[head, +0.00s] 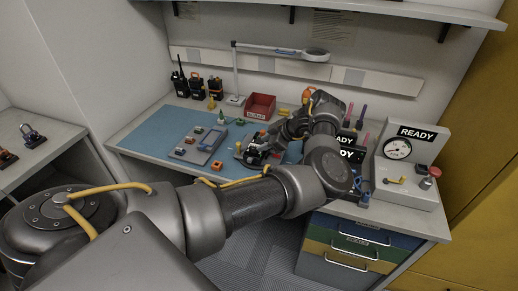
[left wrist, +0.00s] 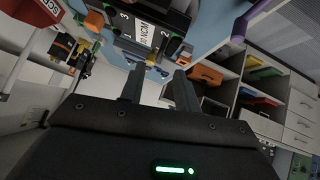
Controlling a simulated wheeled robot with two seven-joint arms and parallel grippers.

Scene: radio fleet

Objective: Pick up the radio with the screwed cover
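Three dark radios with orange parts stand upright at the back left of the bench: a tall one with an antenna (head: 179,82), a middle one (head: 196,88) and a smaller one (head: 214,88). I cannot tell which has the screwed cover. Dark and orange shapes that look like radios (left wrist: 72,50) show at the left of the left wrist view. My left gripper (head: 254,156) is over the front middle of the bench, to the right of the radios and apart from them. In the left wrist view its two fingers (left wrist: 159,88) are apart with nothing visible between them. My right gripper is out of view.
A grey tray (head: 188,152) with small coloured parts lies on the blue mat (head: 140,138). A red scrap bin (head: 261,104) and a lamp (head: 236,98) stand behind. A gauge station marked READY (head: 405,160) is at right. The mat's left part is clear.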

